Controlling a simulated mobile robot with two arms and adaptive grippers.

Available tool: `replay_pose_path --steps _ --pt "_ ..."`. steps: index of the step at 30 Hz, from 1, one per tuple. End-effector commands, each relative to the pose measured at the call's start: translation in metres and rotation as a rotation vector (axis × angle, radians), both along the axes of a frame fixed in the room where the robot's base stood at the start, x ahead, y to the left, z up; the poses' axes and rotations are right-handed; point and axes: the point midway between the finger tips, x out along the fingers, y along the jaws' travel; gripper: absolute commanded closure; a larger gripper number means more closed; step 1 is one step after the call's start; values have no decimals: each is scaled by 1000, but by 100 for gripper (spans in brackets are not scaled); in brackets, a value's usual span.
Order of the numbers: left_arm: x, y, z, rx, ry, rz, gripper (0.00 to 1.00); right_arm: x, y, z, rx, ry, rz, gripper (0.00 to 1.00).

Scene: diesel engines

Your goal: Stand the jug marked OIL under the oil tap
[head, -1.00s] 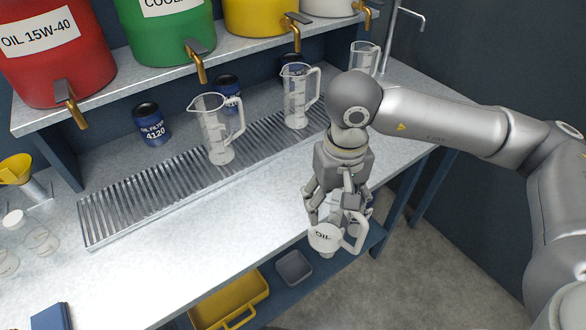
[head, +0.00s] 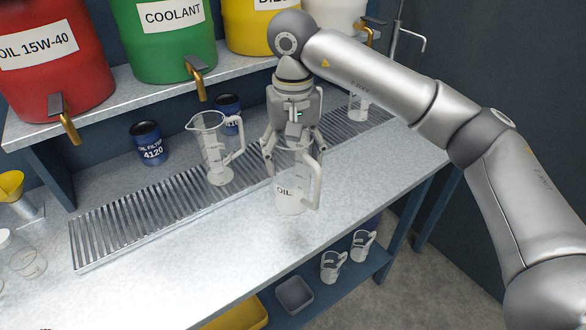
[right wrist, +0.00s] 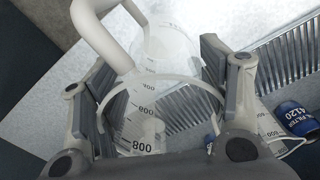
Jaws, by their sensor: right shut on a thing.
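In the right wrist view the jug's rim and scale (right wrist: 145,115) show between the fingers. The oil tap (head: 66,122) is the brass one on the red drum (head: 50,85) labelled OIL 15W-40, at far left above the grating's left end. My left gripper is not in view.
A clear jug (head: 213,155) stands on the grating (head: 130,218), between the held jug and the oil tap; another (head: 358,108) stands farther right. Oil filter cans (head: 150,145) stand behind. The bench front (head: 190,255) is clear.

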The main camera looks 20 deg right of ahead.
Motion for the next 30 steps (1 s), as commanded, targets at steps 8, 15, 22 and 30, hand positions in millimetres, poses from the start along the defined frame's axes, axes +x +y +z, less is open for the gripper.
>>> replay_pose_path --steps 8,15,22,30 --pt "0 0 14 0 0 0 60 31 -7 -42 0 4 2 71" --pt "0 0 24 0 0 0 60 43 -11 -61 -2 6 2 71" --pt "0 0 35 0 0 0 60 43 -10 -85 0 2 2 71" --pt "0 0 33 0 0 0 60 43 -10 -88 0 0 2 71"
